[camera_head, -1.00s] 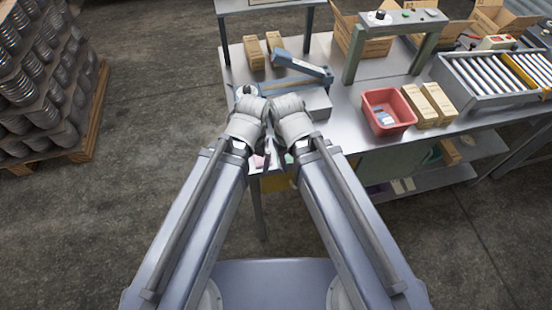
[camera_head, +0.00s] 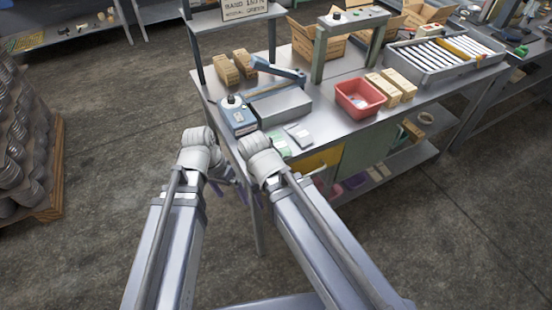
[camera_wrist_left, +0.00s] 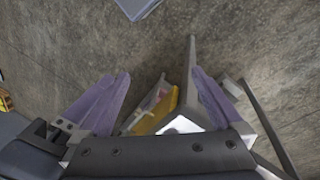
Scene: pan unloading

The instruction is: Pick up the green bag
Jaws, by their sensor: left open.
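A small pale green packet (camera_head: 279,146), which looks like the green bag, lies near the front edge of the metal table (camera_head: 350,125). My right wrist partly covers the area beside it. My left gripper (camera_head: 228,183) hangs in front of the table's left end, below the tabletop and left of the packet. In the left wrist view, its two purple fingers (camera_wrist_left: 161,82) are spread with nothing held between them. The green packet cannot be made out in that view. My right arm reaches close to the packet, but its fingers are mostly hidden.
A grey-white packet (camera_head: 299,134) lies beside the green one. A blue-grey device (camera_head: 238,115), a sealer-like machine (camera_head: 275,102), a red bin (camera_head: 360,98) and cartons (camera_head: 398,84) stand on the table. A yellow bin (camera_head: 315,163) is underneath.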

